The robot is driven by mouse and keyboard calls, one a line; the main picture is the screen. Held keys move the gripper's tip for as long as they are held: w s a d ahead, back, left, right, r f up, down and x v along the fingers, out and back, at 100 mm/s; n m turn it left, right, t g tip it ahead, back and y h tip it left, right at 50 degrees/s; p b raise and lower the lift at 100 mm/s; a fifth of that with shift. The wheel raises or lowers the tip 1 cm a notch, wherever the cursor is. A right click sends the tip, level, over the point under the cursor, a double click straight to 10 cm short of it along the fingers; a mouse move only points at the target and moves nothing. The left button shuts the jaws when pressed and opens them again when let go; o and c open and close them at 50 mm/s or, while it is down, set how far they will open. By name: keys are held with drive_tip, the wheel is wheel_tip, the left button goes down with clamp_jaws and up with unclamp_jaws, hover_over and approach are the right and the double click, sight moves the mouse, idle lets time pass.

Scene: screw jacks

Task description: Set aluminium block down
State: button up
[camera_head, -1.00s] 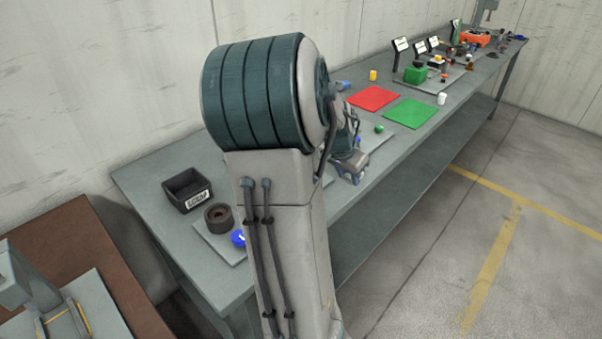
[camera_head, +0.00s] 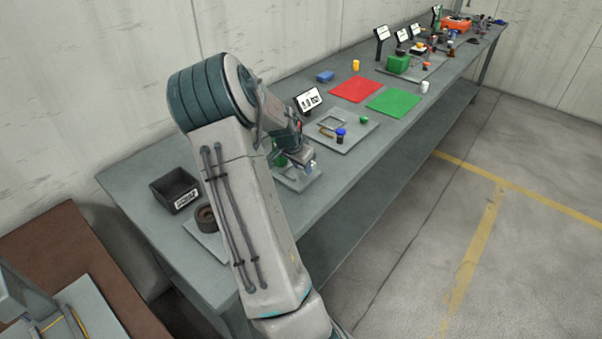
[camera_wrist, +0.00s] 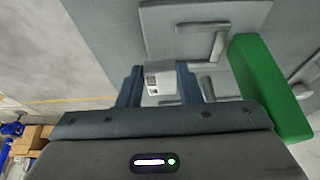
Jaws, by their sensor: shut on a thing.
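The aluminium block (camera_wrist: 161,78) is a pale grey piece with a small printed label, in the wrist view. My gripper (camera_wrist: 160,84) is shut on it, with one finger on each side. In the head view my gripper (camera_head: 304,168) is low over a grey plate (camera_head: 291,187) on the bench. The arm hides part of that plate. In the wrist view a plate with a raised bracket (camera_wrist: 217,47) lies beyond the block. I cannot tell whether the block touches the surface below.
A green block (camera_wrist: 268,85) stands close to the right of my gripper. Another plate holds a square frame and a blue-topped piece (camera_head: 341,134), near a display (camera_head: 308,100). Red (camera_head: 356,89) and green mats (camera_head: 394,102) lie farther along. A black bin (camera_head: 174,190) stands left.

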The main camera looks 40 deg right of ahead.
sight(304, 180)
wheel_tip(304, 180, down, 4)
drive_tip(key=shift+r+p, duration=0.25)
drive_tip(key=shift+p, duration=0.2)
drive_tip(key=shift+f, duration=0.1)
drive_tip(key=shift+f, duration=0.1)
drive_tip(key=shift+f+b, duration=0.15)
drive_tip(key=shift+b, duration=0.15)
drive_tip(key=o, duration=1.1)
drive_tip(key=shift+r, duration=0.2)
